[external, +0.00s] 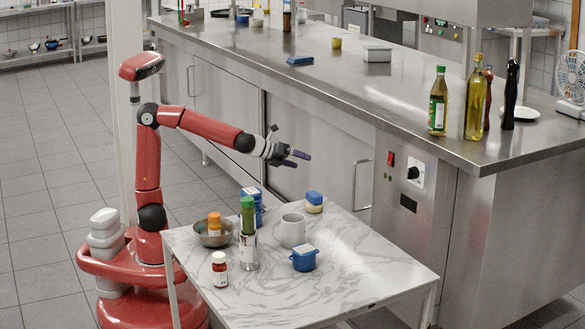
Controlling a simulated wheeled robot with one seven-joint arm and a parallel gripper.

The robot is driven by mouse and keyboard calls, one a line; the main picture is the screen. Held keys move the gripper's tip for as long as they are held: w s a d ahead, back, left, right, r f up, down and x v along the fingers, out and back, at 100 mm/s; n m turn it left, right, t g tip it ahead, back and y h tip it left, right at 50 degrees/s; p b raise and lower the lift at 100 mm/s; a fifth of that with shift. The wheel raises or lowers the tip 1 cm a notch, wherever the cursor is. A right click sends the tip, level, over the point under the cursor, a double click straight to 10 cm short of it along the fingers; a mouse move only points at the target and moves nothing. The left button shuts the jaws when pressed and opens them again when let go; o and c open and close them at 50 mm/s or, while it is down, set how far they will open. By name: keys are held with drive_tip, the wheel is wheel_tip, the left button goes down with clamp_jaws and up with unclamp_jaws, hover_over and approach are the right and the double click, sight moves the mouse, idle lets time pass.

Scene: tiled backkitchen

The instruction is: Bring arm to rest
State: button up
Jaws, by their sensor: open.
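My gripper (294,159) is at the end of my red arm, which reaches to the right from its upright column. The gripper is open and empty. It hangs in the air above the far edge of the marble-topped table (345,275), in front of the steel counter's doors. It looks apart from everything on the table.
The table holds a metal bowl (203,240), a green-topped bottle (247,215), a white mug (290,231), a blue pot (304,260) and a red jar (219,272). The steel counter (350,90) carries bottles (473,105) on its right. Tiled floor (45,190) is clear at left.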

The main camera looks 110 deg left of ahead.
drive_tip(key=s+d+f+n+g+h+p, duration=0.1)
drive_tip(key=s+d+f+n+g+h, duration=0.2)
drive_tip(key=s+d+n, duration=0.7)
drive_tip(key=s+d+f+n+g+h+p, duration=0.2)
drive_tip(key=s+d+n, duration=0.9)
drive_tip(key=s, duration=0.7)
drive_tip(key=shift+d+f+n+g+h, duration=0.3)
drive_tip(key=shift+f+n+g+h, duration=0.1)
drive_tip(key=shift+f+n+h, duration=0.35)
